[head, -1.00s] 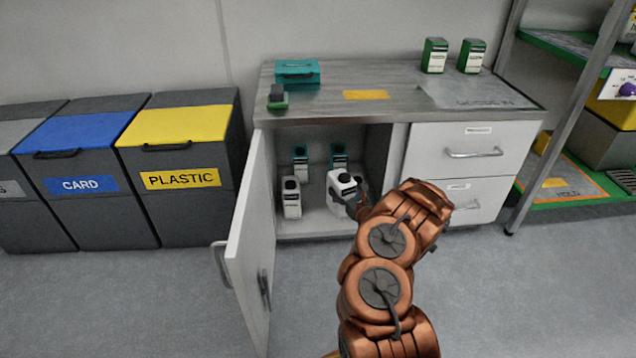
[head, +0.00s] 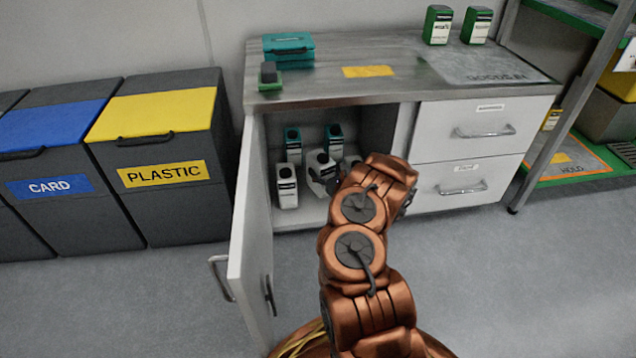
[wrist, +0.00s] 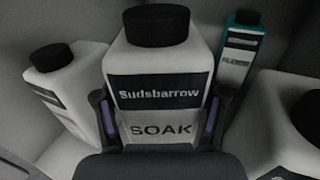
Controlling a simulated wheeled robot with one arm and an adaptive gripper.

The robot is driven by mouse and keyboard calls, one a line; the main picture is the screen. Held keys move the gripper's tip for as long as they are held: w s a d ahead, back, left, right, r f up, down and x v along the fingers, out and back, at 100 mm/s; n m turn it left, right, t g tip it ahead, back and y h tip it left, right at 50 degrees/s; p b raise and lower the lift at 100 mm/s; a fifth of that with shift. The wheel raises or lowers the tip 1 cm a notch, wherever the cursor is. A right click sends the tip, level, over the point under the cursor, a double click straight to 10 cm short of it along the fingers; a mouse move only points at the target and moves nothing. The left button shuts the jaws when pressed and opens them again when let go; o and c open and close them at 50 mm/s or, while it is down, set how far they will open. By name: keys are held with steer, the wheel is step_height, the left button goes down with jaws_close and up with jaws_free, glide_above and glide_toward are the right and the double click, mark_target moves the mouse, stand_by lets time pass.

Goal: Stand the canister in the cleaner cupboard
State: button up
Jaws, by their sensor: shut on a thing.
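The white canister (head: 319,166) has a black cap and a dark label. In the wrist view the canister (wrist: 158,75) reads "Sudsbarrow SOAK" and looks upright. My gripper (wrist: 158,122) is shut on it, one finger on each side. In the head view my gripper (head: 338,184) is partly hidden by my arm. The canister is inside the open cleaner cupboard (head: 308,215), among other containers. Its base is hidden, so I cannot tell whether it touches the cupboard floor.
A white bottle (head: 287,188) stands left of the canister. Teal-topped bottles (head: 293,140) (head: 333,136) stand at the back. Another white container (wrist: 285,125) is close on the right. The cupboard door (head: 246,225) hangs open at left; drawers (head: 470,150) are at right.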

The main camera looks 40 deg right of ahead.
steer(key=shift+w+f+b, duration=0.1)
steer(key=shift+f+b, duration=0.75)
steer(key=shift+f, duration=0.95)
steer(key=shift+f, duration=0.15)
steer(key=o, duration=1.6)
steer(key=shift+s, duration=0.2)
steer(key=s+p, duration=0.5)
steer(key=s, duration=0.6)
steer(key=shift+s+a, duration=0.35)
steer(key=shift+a, duration=0.1)
